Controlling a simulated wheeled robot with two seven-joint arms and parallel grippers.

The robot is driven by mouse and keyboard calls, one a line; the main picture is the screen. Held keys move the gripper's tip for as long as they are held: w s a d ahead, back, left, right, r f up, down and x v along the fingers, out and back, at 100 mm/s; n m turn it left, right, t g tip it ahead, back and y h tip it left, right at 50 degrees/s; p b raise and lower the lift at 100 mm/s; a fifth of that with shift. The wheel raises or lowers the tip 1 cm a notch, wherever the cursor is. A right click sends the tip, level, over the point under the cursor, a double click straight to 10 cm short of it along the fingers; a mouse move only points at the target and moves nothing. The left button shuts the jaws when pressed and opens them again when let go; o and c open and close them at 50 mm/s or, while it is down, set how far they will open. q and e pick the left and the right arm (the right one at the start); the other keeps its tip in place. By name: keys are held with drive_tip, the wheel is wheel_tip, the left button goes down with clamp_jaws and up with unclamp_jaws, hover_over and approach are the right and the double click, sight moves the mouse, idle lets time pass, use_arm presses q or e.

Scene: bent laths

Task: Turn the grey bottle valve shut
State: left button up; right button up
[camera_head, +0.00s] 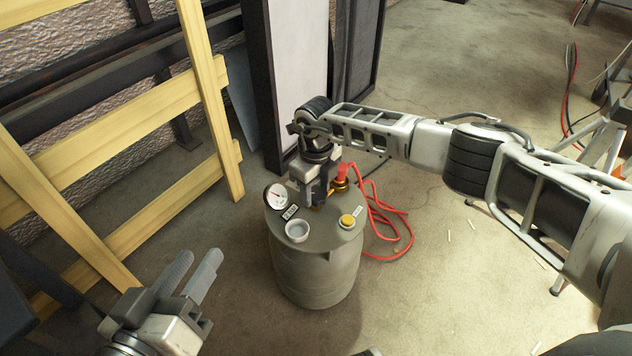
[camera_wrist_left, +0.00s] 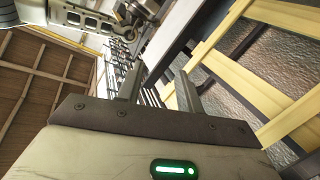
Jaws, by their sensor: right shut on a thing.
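The grey bottle (camera_head: 315,275) is a squat drum standing on the floor in the head view. Its top carries a gauge (camera_head: 276,197), a white cup-like fitting (camera_head: 297,231), a yellow button (camera_head: 347,221) and a red fitting (camera_head: 344,172) on a brass base. My right gripper (camera_head: 318,200) points down onto the back of the bottle's top and is shut on the valve, which its fingers mostly hide. My left gripper (camera_head: 192,272) is open and empty, left of the bottle and apart from it. Its two separated fingers also show in the left wrist view (camera_wrist_left: 158,88).
A yellow wooden frame (camera_head: 140,120) leans at the left, near my left gripper. A dark-edged white panel (camera_head: 298,70) stands behind the bottle. A red hose (camera_head: 378,215) lies coiled right of it. Concrete floor (camera_head: 450,280) is mostly open at the right.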

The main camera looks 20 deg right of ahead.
sight(316, 193)
drive_tip(key=m+p, duration=0.2)
drive_tip(key=m, duration=0.1)
drive_tip(key=shift+r+m, duration=0.15)
drive_tip(key=shift+m, duration=0.25)
use_arm(q)
drive_tip(key=shift+s+a+f+m+g+y+p, duration=0.3)
drive_tip(key=shift+a+f+m+g+y+p, duration=0.25)
drive_tip(key=shift+a+m+y+p, duration=0.2)
use_arm(e)
drive_tip(key=shift+m, duration=1.9)
use_arm(q)
drive_tip(key=shift+d+f, duration=0.1)
drive_tip(key=shift+f, duration=0.05)
use_arm(e)
drive_tip(key=o, duration=1)
use_arm(q)
drive_tip(key=shift+w, duration=0.1)
drive_tip(key=f+g+p, duration=0.1)
drive_tip(key=p, duration=0.1)
drive_tip(key=a+f+y+p, duration=0.1)
drive_tip(key=p, duration=0.1)
drive_tip(key=f+g+p, duration=0.1)
drive_tip(key=p, duration=0.1)
drive_tip(key=shift+a+f+g+y, duration=0.3)
drive_tip(key=shift+a+g+y, duration=0.05)
use_arm(e)
wheel_tip(316, 193, up, 16)
drive_tip(key=shift+f, duration=0.15)
